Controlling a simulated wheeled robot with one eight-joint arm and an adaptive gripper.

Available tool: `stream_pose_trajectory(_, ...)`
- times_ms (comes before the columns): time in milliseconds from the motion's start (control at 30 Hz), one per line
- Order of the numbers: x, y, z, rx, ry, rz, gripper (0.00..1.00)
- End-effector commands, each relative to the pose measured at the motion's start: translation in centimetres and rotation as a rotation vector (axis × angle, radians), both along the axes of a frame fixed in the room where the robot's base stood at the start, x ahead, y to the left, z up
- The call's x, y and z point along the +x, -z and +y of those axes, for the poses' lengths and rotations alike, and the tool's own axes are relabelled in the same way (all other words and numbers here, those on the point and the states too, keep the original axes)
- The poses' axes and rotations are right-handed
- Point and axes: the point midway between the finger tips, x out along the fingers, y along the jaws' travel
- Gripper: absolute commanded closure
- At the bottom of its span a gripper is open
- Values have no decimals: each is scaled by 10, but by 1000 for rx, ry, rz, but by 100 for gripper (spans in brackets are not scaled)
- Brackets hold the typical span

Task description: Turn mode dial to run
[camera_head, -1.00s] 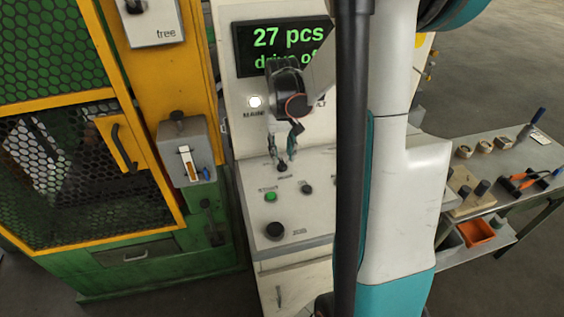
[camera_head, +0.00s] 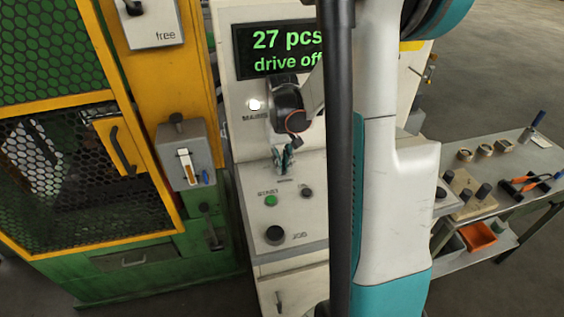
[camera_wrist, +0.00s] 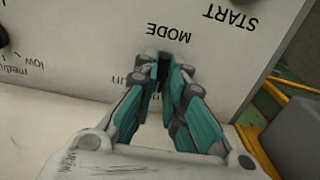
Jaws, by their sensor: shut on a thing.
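The mode dial (camera_wrist: 163,60) shows as a small dark knob on the white panel, under the upside-down MODE label in the wrist view. My gripper (camera_wrist: 164,78) has its teal-padded fingers closed on it from both sides. The fingers hide most of the dial, so its pointer cannot be made out. Part of a label ending in "un" shows left of the fingers. In the head view my gripper (camera_head: 284,160) is at the upper part of the sloping control panel (camera_head: 300,226), and the dial itself is hidden there.
The display (camera_head: 280,48) reads "27 pcs" and "drive off". A lit white MAINS lamp (camera_head: 255,104) is beneath it. A green START button (camera_head: 271,200) and a black JOG button (camera_head: 274,235) sit near my gripper. A tool bench (camera_head: 500,165) stands right.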

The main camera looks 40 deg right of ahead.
Motion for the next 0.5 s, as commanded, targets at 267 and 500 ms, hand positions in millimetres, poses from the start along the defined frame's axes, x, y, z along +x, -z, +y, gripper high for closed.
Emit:
stream_pose_trajectory(267, 0, 0, 0, 0, 66, 0, 100)
stream_pose_trajectory(500, 0, 0, 0, 0, 231, 0, 100)
